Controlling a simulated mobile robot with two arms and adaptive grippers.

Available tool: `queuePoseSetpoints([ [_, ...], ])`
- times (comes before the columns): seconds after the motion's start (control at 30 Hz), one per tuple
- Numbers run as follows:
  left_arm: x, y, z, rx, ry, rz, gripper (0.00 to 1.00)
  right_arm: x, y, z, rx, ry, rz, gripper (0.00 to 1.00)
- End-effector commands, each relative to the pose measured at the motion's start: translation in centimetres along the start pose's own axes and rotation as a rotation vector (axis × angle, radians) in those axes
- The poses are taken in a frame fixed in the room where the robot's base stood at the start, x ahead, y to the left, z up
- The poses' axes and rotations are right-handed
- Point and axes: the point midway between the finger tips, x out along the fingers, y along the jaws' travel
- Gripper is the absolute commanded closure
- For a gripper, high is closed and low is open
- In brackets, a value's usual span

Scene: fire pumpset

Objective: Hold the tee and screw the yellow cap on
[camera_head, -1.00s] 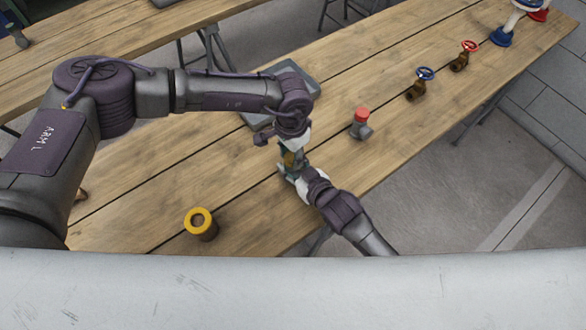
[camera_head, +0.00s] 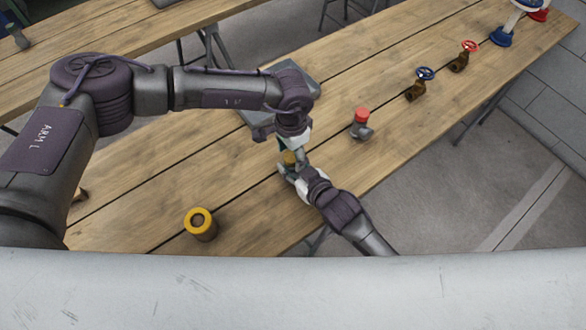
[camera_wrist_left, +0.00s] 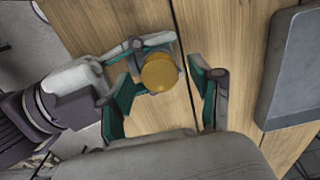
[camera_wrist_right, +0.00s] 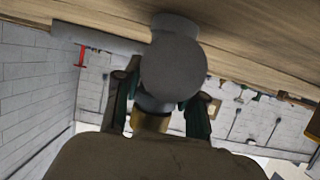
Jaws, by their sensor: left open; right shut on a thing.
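The grey tee (camera_wrist_right: 172,65) is in my right gripper (camera_wrist_right: 158,105), whose green-padded fingers are shut on it at the table top. The yellow cap (camera_wrist_left: 159,73) sits at the tee's end, upward in the head view (camera_head: 290,157); it also shows beyond the tee in the right wrist view (camera_wrist_right: 150,122). I cannot tell how far the cap is threaded. My left gripper (camera_wrist_left: 163,84) is open just above the cap, with its fingers spread to either side and apart from it. The right gripper (camera_head: 288,170) comes in from the lower right.
A brown cylinder with a yellow ring (camera_head: 200,222) stands near the front edge of the wooden table (camera_head: 130,215). A grey fitting with a red top (camera_head: 361,123), a blue-wheeled valve (camera_head: 420,82) and a red-wheeled valve (camera_head: 463,56) stand to the right. A grey tray (camera_head: 300,70) lies behind my left arm.

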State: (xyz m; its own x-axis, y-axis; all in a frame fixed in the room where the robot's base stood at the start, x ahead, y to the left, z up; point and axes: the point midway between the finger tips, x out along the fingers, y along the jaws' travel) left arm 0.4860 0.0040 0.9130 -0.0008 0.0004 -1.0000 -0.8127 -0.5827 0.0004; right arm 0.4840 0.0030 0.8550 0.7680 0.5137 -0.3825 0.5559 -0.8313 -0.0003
Motion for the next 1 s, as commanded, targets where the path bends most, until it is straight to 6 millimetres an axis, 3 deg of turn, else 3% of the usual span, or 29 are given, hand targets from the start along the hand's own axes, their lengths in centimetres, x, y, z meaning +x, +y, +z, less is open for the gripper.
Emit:
queuePoseSetpoints([
  [0.3, -3.8, 0.0, 0.0, -0.001, 0.002, 0.000, 0.36, 0.0, 0.0, 0.1, 0.000, -0.002, 0.000, 1.00],
  [0.53, -3.9, 0.0, 0.0, -0.001, 0.001, 0.000, 0.36, 0.0, 0.0, 0.1, 0.000, -0.002, 0.000, 1.00],
  [0.57, -3.9, 0.0, 0.0, -0.001, 0.001, 0.000, 0.41, 0.0, 0.0, 0.1, 0.000, -0.002, 0.000, 1.00],
  [0.67, -3.9, 0.1, 0.0, -0.019, 0.001, 0.001, 0.41, 0.0, 0.0, 0.1, 0.000, -0.001, 0.000, 1.00],
  [0.83, -4.1, 0.6, -0.3, -0.186, 0.004, 0.004, 0.41, 0.0, 0.0, 0.1, 0.000, -0.002, 0.000, 1.00],
  [1.0, -4.5, 1.3, -0.7, -0.521, 0.007, 0.009, 0.41, 0.0, 0.0, 0.1, 0.000, -0.002, 0.000, 1.00],
])
